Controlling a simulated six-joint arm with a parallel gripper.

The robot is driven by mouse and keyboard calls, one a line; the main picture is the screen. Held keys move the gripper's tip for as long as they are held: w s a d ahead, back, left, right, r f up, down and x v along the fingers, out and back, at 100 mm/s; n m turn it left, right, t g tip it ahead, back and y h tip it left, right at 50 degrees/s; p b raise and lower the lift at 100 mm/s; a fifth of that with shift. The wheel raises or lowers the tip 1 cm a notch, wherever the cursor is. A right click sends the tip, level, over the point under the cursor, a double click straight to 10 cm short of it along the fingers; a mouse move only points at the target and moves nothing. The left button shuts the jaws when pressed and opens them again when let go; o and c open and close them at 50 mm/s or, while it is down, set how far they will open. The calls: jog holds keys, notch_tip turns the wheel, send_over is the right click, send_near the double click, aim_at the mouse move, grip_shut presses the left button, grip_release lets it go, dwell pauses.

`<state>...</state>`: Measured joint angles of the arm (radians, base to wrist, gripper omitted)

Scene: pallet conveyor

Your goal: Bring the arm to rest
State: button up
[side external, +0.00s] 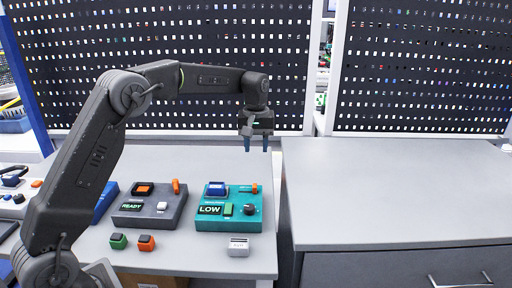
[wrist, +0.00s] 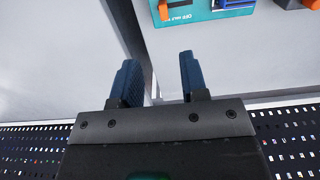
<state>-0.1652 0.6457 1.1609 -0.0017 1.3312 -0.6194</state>
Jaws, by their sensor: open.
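My gripper (side external: 257,145) hangs from my arm above the back right part of the light grey table (side external: 200,160), fingers pointing down. In the wrist view my gripper (wrist: 158,83) shows two blue fingers apart with nothing between them. It touches nothing that I can see. The teal control box (side external: 227,220) with a "LOW" display stands in front of it on the table. The edge of that box also shows at the top of the wrist view (wrist: 190,16).
A dark grey box (side external: 150,219) reading "READY" stands left of the teal box. A grey cabinet (side external: 400,190) with a clear top stands right, past a gap. A perforated panel (side external: 220,60) rises behind.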

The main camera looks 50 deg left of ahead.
jog(key=s+d+r+m+t, duration=0.25)
jog(key=s+r, duration=0.25)
jog(key=s, duration=0.3)
jog(key=s+d+r+m+t, duration=0.15)
jog(key=s+d+r, duration=0.3)
jog(key=s, duration=0.45)
jog(key=s+d+f+m, duration=0.1)
jog(key=s+f+m, duration=0.1)
jog(key=s, duration=0.6)
jog(key=s+d+f+m+t, duration=0.1)
jog(key=s+f+m, duration=0.1)
jog(key=s, duration=0.6)
jog(key=shift+m+t, duration=0.3)
jog(key=shift+m, duration=0.2)
